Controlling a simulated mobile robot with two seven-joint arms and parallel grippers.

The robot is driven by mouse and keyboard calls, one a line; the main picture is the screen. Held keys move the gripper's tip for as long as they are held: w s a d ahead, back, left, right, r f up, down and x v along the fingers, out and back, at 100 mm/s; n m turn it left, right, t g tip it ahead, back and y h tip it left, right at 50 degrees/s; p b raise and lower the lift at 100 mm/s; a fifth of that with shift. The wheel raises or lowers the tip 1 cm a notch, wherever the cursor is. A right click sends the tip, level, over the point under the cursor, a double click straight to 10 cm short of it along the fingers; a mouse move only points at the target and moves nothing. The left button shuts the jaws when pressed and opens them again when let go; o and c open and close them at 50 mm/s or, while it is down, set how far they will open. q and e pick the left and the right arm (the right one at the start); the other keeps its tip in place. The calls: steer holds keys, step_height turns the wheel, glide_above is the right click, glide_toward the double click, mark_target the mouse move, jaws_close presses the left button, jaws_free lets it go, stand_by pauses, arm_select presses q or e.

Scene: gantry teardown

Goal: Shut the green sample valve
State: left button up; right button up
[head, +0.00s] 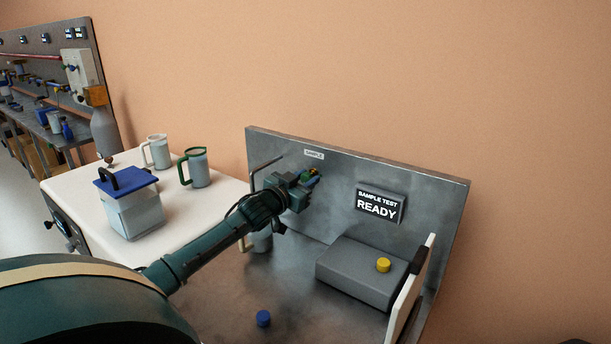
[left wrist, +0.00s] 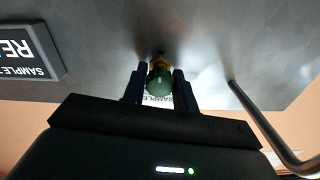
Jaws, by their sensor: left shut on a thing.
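The green sample valve (left wrist: 158,84) sits on the grey back panel (left wrist: 200,30), with a yellow-brass part behind its green handle. In the left wrist view it lies between the two dark fingers of my left gripper (left wrist: 159,88). In the head view my left gripper (head: 308,184) reaches to the panel just below the SAMPLE label (head: 314,154), and only a little green and yellow of the valve (head: 313,173) shows past it. The gripper is shut on the valve handle. Whether the valve itself is open or shut cannot be told. My right gripper is not in view.
A bent metal pipe (left wrist: 262,125) stands out beside the gripper. A pitcher (head: 262,239) is partly hidden below my arm. A READY sign (head: 379,204), a grey box (head: 357,271) with a yellow knob (head: 383,265) and a blue cap (head: 263,318) are to the right and front.

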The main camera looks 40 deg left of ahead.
arm_select(q)
steer(key=shift+m, duration=0.4)
steer(key=o, duration=1)
steer(key=shift+c, duration=0.2)
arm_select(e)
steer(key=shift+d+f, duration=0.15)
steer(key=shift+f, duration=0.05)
arm_select(q)
steer(key=shift+s+d+f, duration=0.1)
steer(key=shift+s, duration=0.6)
steer(key=s+d, duration=0.1)
steer(key=s, duration=1)
steer(key=shift+s, duration=0.35)
steer(key=shift+d, duration=0.1)
